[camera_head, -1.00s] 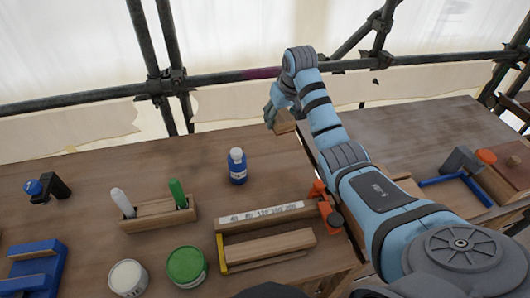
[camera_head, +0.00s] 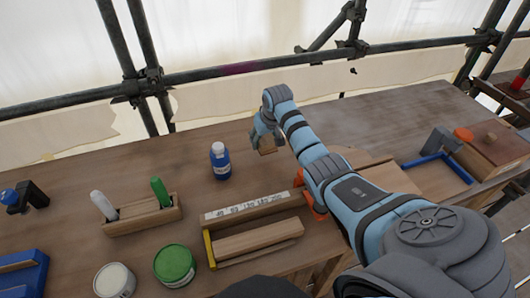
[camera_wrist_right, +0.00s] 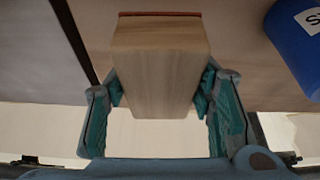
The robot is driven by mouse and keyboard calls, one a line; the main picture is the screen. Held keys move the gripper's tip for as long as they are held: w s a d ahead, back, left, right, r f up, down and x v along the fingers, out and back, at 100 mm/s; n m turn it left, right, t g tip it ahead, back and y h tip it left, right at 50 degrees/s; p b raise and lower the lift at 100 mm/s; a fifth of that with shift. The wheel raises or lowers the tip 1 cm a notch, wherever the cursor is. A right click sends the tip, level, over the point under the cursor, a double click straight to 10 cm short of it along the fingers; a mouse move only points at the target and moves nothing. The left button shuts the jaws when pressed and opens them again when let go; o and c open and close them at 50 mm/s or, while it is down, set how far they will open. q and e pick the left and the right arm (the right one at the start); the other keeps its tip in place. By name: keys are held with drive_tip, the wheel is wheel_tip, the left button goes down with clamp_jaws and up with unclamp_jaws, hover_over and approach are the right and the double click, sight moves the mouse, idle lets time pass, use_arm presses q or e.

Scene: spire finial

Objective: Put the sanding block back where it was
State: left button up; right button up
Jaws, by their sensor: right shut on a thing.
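The sanding block (camera_wrist_right: 160,65) is a pale wooden block with a thin reddish layer along one face. My right gripper (camera_wrist_right: 160,100) is shut on it, with one finger on each side, in the right wrist view. In the head view my right gripper (camera_head: 262,140) holds the block (camera_head: 267,150) over the table, behind the grit-labelled wooden rack. The rack (camera_head: 252,207) has a number strip, a yellow end and a wooden bar lying along it. My left gripper is not in view.
A blue bottle (camera_head: 220,162) stands just left of the held block. A wooden holder (camera_head: 142,216) with white and green handles, a green tin (camera_head: 174,265) and a white tin (camera_head: 114,280) stand left. A blue-edged tray (camera_head: 435,176) lies right.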

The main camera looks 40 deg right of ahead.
sight(266, 158)
drive_tip(key=x, duration=0.3)
drive_tip(key=shift+s+f, duration=0.2)
drive_tip(key=shift+f, duration=0.15)
drive_tip(key=shift+s+f, duration=0.55)
drive_tip(key=shift+s, duration=0.35)
drive_tip(key=shift+w+f, duration=0.35)
drive_tip(key=shift+f, duration=0.3)
drive_tip(key=shift+s+f+b, duration=0.1)
drive_tip(key=shift+f+b, duration=0.05)
drive_tip(key=shift+b, duration=0.2)
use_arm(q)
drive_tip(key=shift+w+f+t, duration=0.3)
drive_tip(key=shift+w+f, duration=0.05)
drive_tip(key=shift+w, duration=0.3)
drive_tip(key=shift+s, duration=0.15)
use_arm(e)
drive_tip(key=o, duration=1.3)
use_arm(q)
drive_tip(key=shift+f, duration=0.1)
use_arm(e)
drive_tip(key=shift+o, duration=0.2)
